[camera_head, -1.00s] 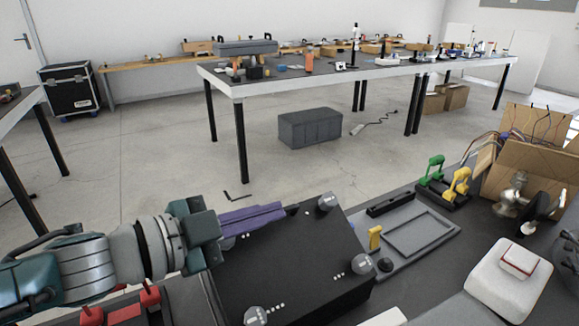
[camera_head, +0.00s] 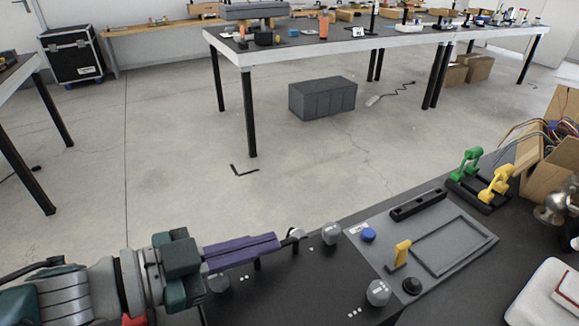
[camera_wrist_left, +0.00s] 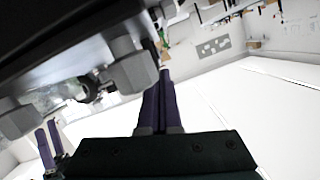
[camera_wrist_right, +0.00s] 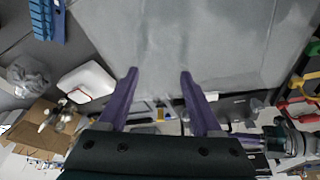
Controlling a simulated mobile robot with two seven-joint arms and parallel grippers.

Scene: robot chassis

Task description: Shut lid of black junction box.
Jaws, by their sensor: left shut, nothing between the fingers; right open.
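The black junction box (camera_head: 290,285) lies at the bottom middle of the head view, its dark top face showing grey corner knobs (camera_head: 378,292) and white dots. Its near part is cut off by the picture edge. I cannot tell if the lid lies fully flat. My left gripper (camera_head: 278,243) is shut and empty, its purple fingers over the box's far left part, tips beside a small grey knob (camera_head: 295,235). In the left wrist view the box's dark plate (camera_wrist_left: 60,45) with grey knobs is close to the fingers. My right gripper (camera_wrist_right: 158,74) is open and empty, seen only in its wrist view.
A grey panel (camera_head: 470,261) with a yellow block (camera_head: 399,254) and blue button (camera_head: 368,235) adjoins the box on the right. Green and yellow clamps (camera_head: 480,180) and a cardboard box (camera_head: 552,165) stand farther right. Open floor lies beyond the table.

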